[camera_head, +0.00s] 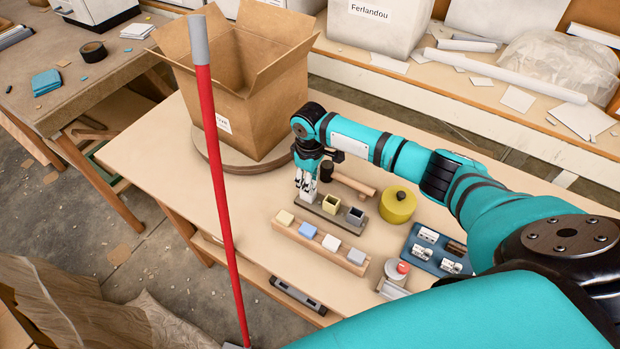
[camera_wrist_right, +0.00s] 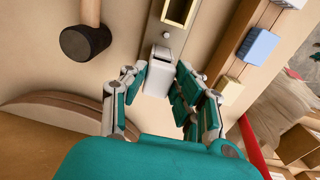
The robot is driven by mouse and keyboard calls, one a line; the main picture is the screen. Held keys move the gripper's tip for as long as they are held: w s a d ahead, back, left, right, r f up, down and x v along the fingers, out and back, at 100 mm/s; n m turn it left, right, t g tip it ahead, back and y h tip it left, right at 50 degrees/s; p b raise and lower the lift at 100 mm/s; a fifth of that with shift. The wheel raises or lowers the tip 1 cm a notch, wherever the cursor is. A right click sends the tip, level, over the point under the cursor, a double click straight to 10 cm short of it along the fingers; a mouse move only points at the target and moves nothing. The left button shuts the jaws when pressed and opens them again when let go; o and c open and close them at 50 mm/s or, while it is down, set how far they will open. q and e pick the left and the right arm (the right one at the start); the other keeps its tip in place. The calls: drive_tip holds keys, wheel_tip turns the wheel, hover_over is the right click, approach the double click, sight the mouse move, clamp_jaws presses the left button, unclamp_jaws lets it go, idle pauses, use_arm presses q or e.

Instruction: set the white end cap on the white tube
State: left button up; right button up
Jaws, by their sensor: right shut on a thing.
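My right gripper (camera_head: 309,182) points down over the left end of a dark strip (camera_head: 328,213), its fingers closed around a white piece. In the right wrist view the gripper (camera_wrist_right: 157,78) has this white, box-shaped piece (camera_wrist_right: 158,72) between its fingertips. A white upright, apparently the white tube (camera_head: 308,197), stands on the strip just below the fingers. I cannot tell where cap and tube meet. A yellow square tube (camera_head: 331,204) and a dark grey one (camera_head: 355,216) stand on the same strip. My left gripper is out of view.
A black-headed mallet (camera_head: 326,172) lies behind the strip. A yellow round container (camera_head: 397,207), blue tray (camera_head: 437,250) and red button (camera_head: 403,267) are to the right. A cardboard box (camera_head: 243,110) stands behind; a red pole (camera_head: 222,180) crosses in front.

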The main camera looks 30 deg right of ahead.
drive_tip(key=shift+f, duration=0.1)
idle(0.3)
drive_tip(key=o, duration=0.8)
drive_tip(key=shift+o, duration=0.4)
drive_tip(key=shift+o, duration=0.6)
wheel_tip(320, 180, up, 7)
drive_tip(key=p, duration=0.7)
drive_tip(key=shift+p, duration=0.4)
